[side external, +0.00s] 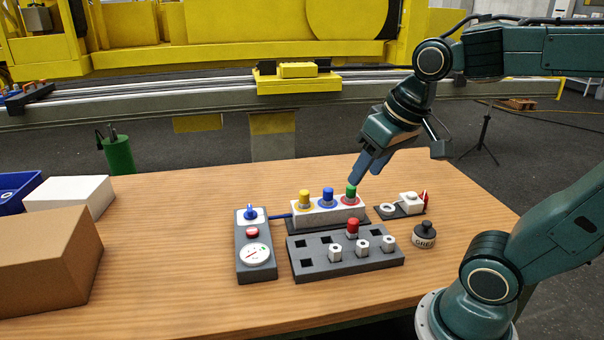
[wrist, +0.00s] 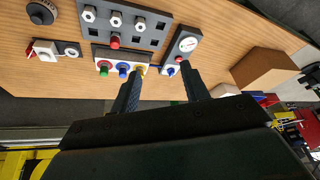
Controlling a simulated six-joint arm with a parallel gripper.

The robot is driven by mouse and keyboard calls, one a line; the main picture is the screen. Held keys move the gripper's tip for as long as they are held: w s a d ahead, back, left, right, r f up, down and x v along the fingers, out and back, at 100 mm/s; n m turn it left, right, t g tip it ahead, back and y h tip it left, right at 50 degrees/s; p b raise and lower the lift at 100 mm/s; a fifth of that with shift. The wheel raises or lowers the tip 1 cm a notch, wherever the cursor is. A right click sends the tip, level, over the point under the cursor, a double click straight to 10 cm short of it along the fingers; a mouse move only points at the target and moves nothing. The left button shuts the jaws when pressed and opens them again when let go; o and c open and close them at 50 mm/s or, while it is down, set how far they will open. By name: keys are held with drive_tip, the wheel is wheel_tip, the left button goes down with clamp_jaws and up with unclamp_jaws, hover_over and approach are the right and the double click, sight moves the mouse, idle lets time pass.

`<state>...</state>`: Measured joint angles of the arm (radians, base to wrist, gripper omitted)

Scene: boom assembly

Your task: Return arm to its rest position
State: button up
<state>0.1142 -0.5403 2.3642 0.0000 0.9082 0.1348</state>
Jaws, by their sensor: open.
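My gripper (side external: 371,165) is above the far part of the wooden table, its fingertips near the green-topped peg in the side view. In the wrist view my gripper (wrist: 158,78) shows two dark fingers spread apart with nothing between them. A white block (side external: 328,212) holds a yellow peg (side external: 305,199), a blue peg (side external: 328,197) and a green peg (side external: 351,195), all upright. My arm reaches in from the right. Whether a fingertip touches the green peg cannot be told from the side view; in the wrist view the fingers look apart from it.
A grey socket board (side external: 290,259) holds a red peg (side external: 352,228) and several white nuts. A gauge box (side external: 256,262) stands left of it. A black round pot (side external: 424,235) and a small dark plate (side external: 383,210) are at right. Cardboard (side external: 45,260) and white boxes (side external: 70,192) stand far left.

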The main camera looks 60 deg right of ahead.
drive_tip(key=shift+s+a+f+n+t+y, duration=0.1)
drive_tip(key=shift+s+a+f+n+t, duration=0.1)
drive_tip(key=shift+s+a+n, duration=0.45)
drive_tip(key=shift+s+a+f+n+t+y, duration=0.1)
drive_tip(key=shift+s+a+f+n+t, duration=0.15)
drive_tip(key=shift+s, duration=0.65)
drive_tip(key=shift+s+a+f+n+t+y, duration=0.1)
drive_tip(key=shift+s+a+n, duration=0.35)
drive_tip(key=shift+s, duration=0.35)
